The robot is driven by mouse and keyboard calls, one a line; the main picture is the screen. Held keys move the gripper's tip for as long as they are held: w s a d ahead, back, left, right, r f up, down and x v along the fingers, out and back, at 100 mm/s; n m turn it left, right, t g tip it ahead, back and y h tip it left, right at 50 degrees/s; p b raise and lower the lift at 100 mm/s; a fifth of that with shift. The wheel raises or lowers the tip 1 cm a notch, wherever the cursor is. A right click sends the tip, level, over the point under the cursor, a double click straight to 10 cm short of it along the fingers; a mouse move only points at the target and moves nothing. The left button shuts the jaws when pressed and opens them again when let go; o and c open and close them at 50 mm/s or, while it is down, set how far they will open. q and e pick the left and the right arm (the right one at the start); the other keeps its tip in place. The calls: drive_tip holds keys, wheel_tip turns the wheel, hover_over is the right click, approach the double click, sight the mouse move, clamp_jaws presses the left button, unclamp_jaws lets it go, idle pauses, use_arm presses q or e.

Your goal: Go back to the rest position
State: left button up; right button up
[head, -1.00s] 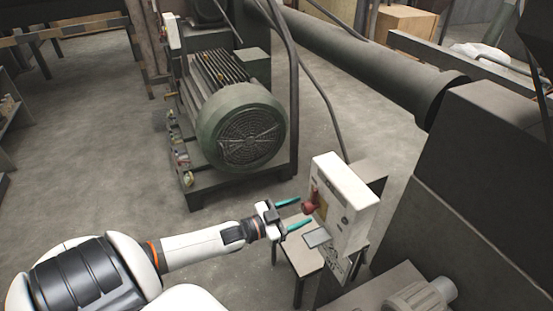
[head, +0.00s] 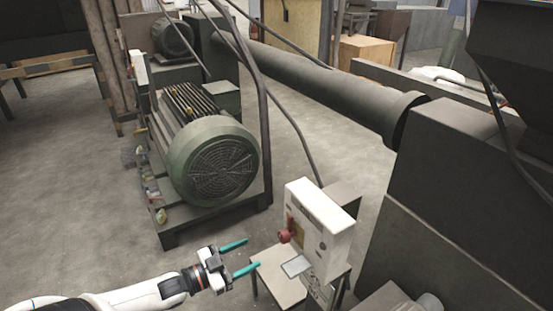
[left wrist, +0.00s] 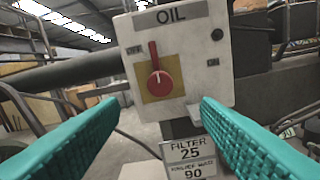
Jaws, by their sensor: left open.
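My left gripper (head: 240,257) has teal fingers, spread apart with nothing between them. In the head view it is left of the white control box (head: 322,228) and apart from it. The box carries a red rotary switch (head: 287,234) on a yellow plate. In the left wrist view the box's OIL label (left wrist: 171,15) is at the top, and the red switch (left wrist: 158,84) shows between the open fingers with its handle pointing up. My right gripper is in neither view.
A green motor (head: 212,160) stands on a dark frame behind my left gripper. A small table (head: 277,279) is below the box. A long dark pipe (head: 320,85) runs to a large dark machine (head: 440,190) at the right.

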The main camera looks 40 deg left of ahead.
use_arm(q)
drive_tip(key=s+a+f+n+g+y+b, duration=0.15)
drive_tip(key=s+f, duration=0.25)
drive_tip(key=f, duration=0.6)
drive_tip(key=s+a+f+n+g+y, duration=0.1)
drive_tip(key=s+f+g+y, duration=0.2)
drive_tip(key=f, duration=0.7)
drive_tip(key=s+a+f+n+g+y+b, duration=0.1)
drive_tip(key=s+f+n+g+y, duration=0.2)
drive_tip(key=f, duration=0.8)
drive_tip(key=s+d+f+g, duration=0.4)
drive_tip(key=s+d+f, duration=0.4)
drive_tip(key=s, duration=0.3)
drive_tip(key=s+d+f+m+g+b, duration=0.1)
drive_tip(key=s+d+f+g, duration=0.3)
drive_tip(key=s+d+f, duration=0.5)
drive_tip(key=s+f, duration=0.1)
drive_tip(key=s, duration=0.2)
drive_tip(key=shift+s+h, duration=0.3)
drive_tip(key=shift+h, duration=0.05)
